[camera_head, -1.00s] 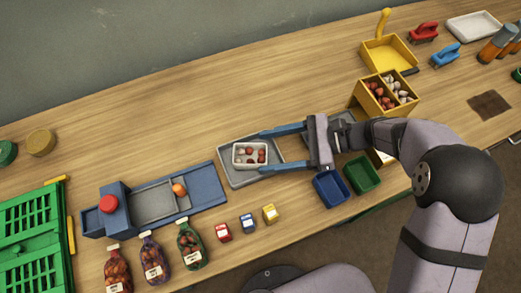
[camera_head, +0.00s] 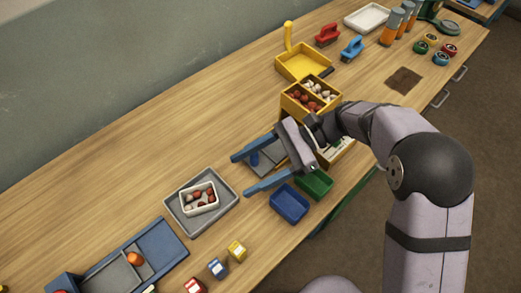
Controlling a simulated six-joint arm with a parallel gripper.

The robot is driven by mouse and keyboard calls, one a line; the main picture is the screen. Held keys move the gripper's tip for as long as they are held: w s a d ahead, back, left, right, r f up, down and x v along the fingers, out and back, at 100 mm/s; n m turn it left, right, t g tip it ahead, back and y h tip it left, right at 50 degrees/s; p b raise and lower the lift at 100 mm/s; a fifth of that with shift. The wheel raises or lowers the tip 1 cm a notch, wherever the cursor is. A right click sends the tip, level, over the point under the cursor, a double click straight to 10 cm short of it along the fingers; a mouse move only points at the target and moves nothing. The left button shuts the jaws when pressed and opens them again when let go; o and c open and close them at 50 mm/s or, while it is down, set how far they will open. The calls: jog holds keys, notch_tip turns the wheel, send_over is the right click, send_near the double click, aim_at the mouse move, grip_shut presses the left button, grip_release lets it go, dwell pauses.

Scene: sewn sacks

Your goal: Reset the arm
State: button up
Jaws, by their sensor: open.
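My gripper (camera_head: 243,174) is open and empty, its two blue fingers pointing left above the middle of the table. It is to the upper right of a grey tray (camera_head: 228,205) that holds a small white dish (camera_head: 209,209) with red and white pieces in it. Behind the fingers, a second grey tray (camera_head: 268,167) is partly hidden. My arm reaches in from the right.
A blue bin (camera_head: 290,204) and a green bin (camera_head: 315,186) stand close below the gripper. A yellow divided box (camera_head: 291,108) is behind it. A blue station (camera_head: 165,247) and small boxes (camera_head: 237,250) are at lower left. The table's left back is clear.

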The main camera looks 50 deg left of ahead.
jog(key=shift+d, duration=0.1)
jog(key=w+d+t, duration=0.1)
jog(key=w+d, duration=0.2)
jog(key=w+d+t+p, duration=0.1)
jog(key=w+d+t, duration=0.1)
jog(key=w+d, duration=0.2)
jog(key=w+d+t+p, duration=0.1)
jog(key=w+d+t, duration=0.1)
jog(key=w+d, duration=0.1)
jog(key=shift+w+d+r+n, duration=0.1)
jog(key=shift+w+d+n, duration=0.05)
jog(key=shift+d, duration=0.25)
jog(key=shift+w+d+r+n, duration=0.1)
jog(key=shift+w+d+n, duration=0.05)
jog(key=shift+d, duration=0.2)
jog(key=d+f+n+t+h, duration=0.2)
jog(key=d+t, duration=0.1)
jog(key=d, duration=1.3)
jog(key=d+f+n+t+h, duration=0.2)
jog(key=d+t+h, duration=0.1)
jog(key=d, duration=1.2)
jog(key=shift+w+d+f+t, duration=0.2)
jog(key=shift+d+t, duration=0.15)
jog(key=shift+t, duration=0.35)
